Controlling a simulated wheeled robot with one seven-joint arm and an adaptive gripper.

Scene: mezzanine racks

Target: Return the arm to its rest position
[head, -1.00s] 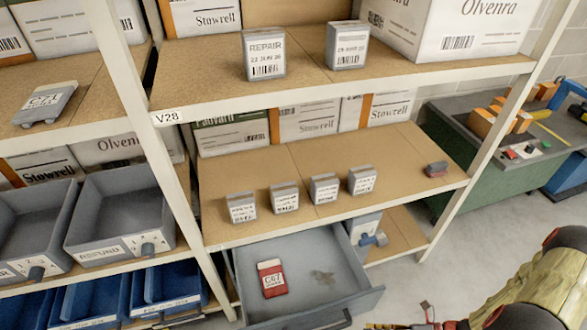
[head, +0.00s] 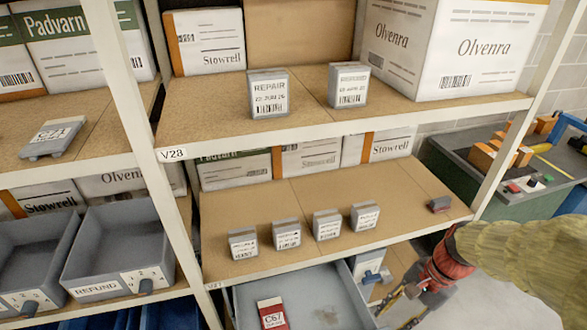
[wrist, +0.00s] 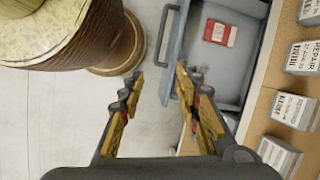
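In the head view my gripper (head: 388,308) is at the lower right, beside the open drawer (head: 355,303) and in front of the rack. My arm (head: 520,255) reaches in from the right edge. The drawer also shows in the wrist view (wrist: 205,45), with a red C67 card or box (wrist: 220,33) lying in it. The gripper touches nothing that I can see.
A pillar-like brown object (wrist: 95,35) stands at upper left in the wrist view. A green workbench (head: 470,170) stands at right. Floor is clear between.

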